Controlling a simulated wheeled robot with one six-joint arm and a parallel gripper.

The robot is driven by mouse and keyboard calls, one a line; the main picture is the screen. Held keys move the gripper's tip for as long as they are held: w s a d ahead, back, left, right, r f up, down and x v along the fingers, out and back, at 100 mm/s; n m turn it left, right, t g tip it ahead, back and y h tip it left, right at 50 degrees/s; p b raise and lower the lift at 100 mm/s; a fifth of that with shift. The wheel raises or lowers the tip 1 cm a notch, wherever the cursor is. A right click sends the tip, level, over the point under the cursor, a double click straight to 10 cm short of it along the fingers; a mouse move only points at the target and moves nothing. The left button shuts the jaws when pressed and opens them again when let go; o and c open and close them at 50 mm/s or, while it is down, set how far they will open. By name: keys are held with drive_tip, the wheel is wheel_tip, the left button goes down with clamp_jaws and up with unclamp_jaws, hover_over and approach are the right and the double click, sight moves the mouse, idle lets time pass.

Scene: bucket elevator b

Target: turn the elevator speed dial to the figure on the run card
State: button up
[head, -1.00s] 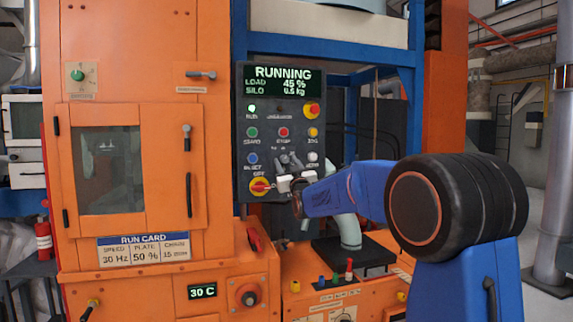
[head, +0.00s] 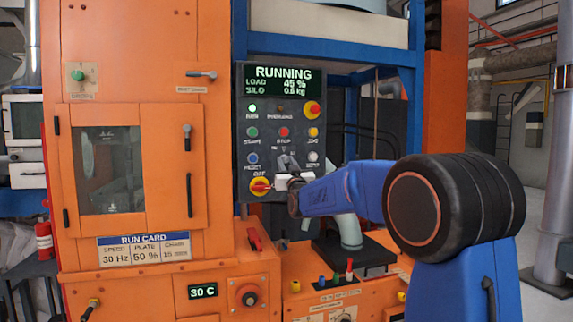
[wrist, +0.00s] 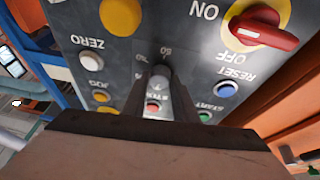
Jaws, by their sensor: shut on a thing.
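The run card (head: 143,249) on the orange machine reads speed 30 Hz, plate 50 %, chain 15 mm. The speed dial (wrist: 160,78) is a small grey knob on the dark control panel (head: 243,130); a 50 mark shows beside it in the wrist view. My gripper (wrist: 161,86) is shut on the dial, one dark finger on each side. In the head view my gripper (head: 287,162) is at the panel's lower middle. The fingers and wrist hide part of the dial's scale, and I cannot read where its pointer stands.
The panel screen (head: 283,80) reads RUNNING, load 45 %. Close around the dial are the red-and-yellow ON/OFF switch (wrist: 262,27), white ZERO button (wrist: 90,61), yellow JOG button (wrist: 99,97) and blue RESET button (wrist: 228,90). An orange button (wrist: 121,16) is also near.

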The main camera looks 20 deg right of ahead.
drive_tip(key=m+h, duration=0.1)
drive_tip(key=m, duration=0.2)
drive_tip(key=m+g+h, duration=0.1)
drive_tip(key=m+h, duration=0.1)
drive_tip(key=m, duration=0.2)
drive_tip(key=shift+a+r+h, duration=0.1)
drive_tip(key=shift+a+h, duration=0.1)
drive_tip(key=shift+h, duration=0.1)
drive_tip(key=m+g+h, duration=0.1)
drive_tip(key=m, duration=0.2)
drive_tip(key=m+g, duration=0.1)
drive_tip(key=m, duration=0.2)
drive_tip(key=shift+r+m+h, duration=0.1)
drive_tip(key=shift+m+h, duration=0.2)
drive_tip(key=shift+h, duration=0.1)
drive_tip(key=shift+m, duration=0.3)
drive_tip(key=o, duration=1)
drive_tip(key=shift+o, duration=0.2)
drive_tip(key=v, duration=1.7)
drive_tip(key=shift+s+a, duration=0.2)
drive_tip(key=shift+s, duration=0.05)
